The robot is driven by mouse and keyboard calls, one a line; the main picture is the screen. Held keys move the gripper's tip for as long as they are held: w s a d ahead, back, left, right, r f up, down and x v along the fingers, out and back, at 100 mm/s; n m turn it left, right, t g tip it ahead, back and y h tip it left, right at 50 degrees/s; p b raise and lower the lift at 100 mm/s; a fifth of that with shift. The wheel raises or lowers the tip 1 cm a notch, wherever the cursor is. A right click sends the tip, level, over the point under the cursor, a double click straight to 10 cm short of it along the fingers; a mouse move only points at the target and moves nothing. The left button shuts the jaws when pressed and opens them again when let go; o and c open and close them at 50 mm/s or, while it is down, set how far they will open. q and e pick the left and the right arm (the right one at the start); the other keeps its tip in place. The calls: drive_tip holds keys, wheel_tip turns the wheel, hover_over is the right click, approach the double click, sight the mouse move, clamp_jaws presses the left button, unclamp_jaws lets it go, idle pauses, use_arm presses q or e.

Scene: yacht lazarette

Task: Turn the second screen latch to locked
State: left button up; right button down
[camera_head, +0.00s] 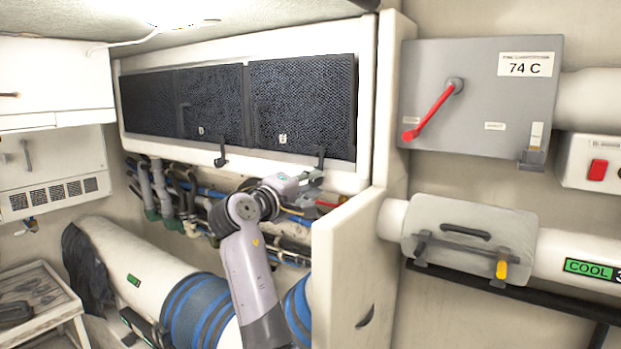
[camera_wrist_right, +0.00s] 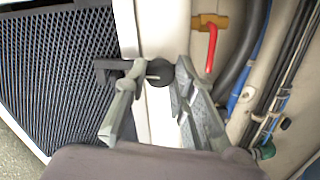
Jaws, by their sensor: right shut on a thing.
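Dark mesh screens (camera_head: 300,100) fill a white frame on the back wall. Two black latches sit on the frame's lower edge: a left latch (camera_head: 221,156) and a right latch (camera_head: 320,157). My right gripper (camera_head: 312,179) is at the right latch, just below the screen. In the right wrist view, my gripper's two fingers (camera_wrist_right: 158,76) are shut on the latch at its round black pivot (camera_wrist_right: 160,72). The latch arm (camera_wrist_right: 108,68) reaches across the white frame onto the mesh edge, so it points up at the screen. My left gripper is not in view.
Pipes and hoses (camera_head: 180,190) run below the frame; a red-handled valve (camera_wrist_right: 211,45) is close beside my gripper. A white partition (camera_head: 345,265) stands right of my arm. A grey box (camera_head: 480,95) with a red lever is on the right wall.

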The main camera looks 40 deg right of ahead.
drive_tip(key=shift+r+n+p, duration=0.1)
drive_tip(key=shift+n+p, duration=0.2)
drive_tip(key=shift+n, duration=0.3)
drive_tip(key=c, duration=1.3)
unclamp_jaws()
drive_tip(key=shift+c, duration=0.2)
drive_tip(key=shift+a, duration=0.1)
drive_tip(key=v, duration=1.2)
